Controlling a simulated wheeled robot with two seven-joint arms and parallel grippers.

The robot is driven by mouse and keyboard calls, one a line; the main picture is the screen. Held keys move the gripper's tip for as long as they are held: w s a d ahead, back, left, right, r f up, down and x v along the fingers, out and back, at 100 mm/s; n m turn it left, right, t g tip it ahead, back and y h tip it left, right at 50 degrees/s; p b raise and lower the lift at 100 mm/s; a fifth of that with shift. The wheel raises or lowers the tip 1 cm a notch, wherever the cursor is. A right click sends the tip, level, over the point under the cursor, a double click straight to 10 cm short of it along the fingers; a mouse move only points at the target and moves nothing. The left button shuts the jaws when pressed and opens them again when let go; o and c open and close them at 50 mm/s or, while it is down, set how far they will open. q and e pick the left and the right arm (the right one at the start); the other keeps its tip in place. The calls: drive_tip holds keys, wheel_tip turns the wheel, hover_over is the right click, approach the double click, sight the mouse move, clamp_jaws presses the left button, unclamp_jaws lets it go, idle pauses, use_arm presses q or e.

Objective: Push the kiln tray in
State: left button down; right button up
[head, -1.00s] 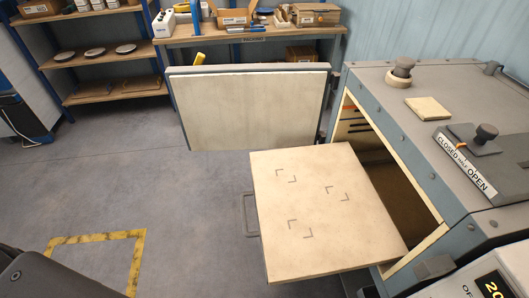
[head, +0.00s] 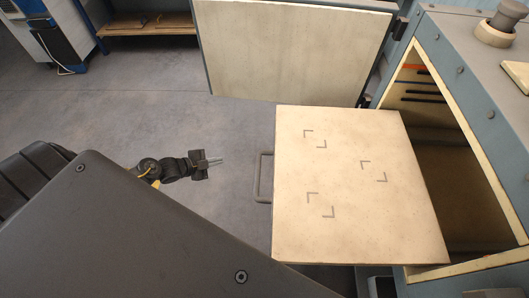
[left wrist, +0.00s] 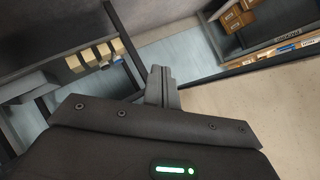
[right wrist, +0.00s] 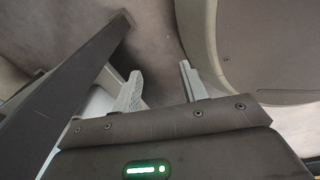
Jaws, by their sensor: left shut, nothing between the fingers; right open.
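The kiln tray (head: 345,230) is a flat cream slab with dark corner marks, pulled out of the kiln (head: 450,165) on the right of the head view. Its grey handle (head: 263,178) is on its left edge. The tray is empty. My left gripper (head: 217,161) is to the left of the handle, apart from it, fingers together and empty. Its closed fingers also show in the left wrist view (left wrist: 162,82). My right gripper (right wrist: 160,82) shows only in the right wrist view, with its fingers apart and nothing between them.
The kiln door (head: 290,45) stands open behind the tray. A wooden shelf (head: 145,24) is at the back left. Grey floor (head: 130,110) is clear left of the tray.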

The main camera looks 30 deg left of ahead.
use_arm(q)
drive_tip(key=d+r+m+g+h+b, duration=0.2)
drive_tip(key=d+r+m+h+b, duration=0.15)
drive_tip(key=r+m, duration=0.6)
drive_tip(key=d+r+m+g+h+b, duration=0.2)
drive_tip(key=d+r+m+g+h, duration=0.15)
drive_tip(key=r+m, duration=0.6)
drive_tip(key=w+d+n+p, duration=0.2)
drive_tip(key=w+d, duration=0.3)
drive_tip(key=d, duration=0.6)
drive_tip(key=shift+d+f+n+t+h+p, duration=0.3)
drive_tip(key=shift+f+t+p, duration=0.05)
drive_tip(key=shift+t, duration=0.1)
use_arm(e)
wheel_tip(320, 180, down, 6)
drive_tip(key=s+d, duration=0.1)
drive_tip(key=d, duration=0.1)
drive_tip(key=shift+s, duration=0.15)
use_arm(q)
drive_tip(key=shift+w+d, duration=0.1)
drive_tip(key=shift+w, duration=0.05)
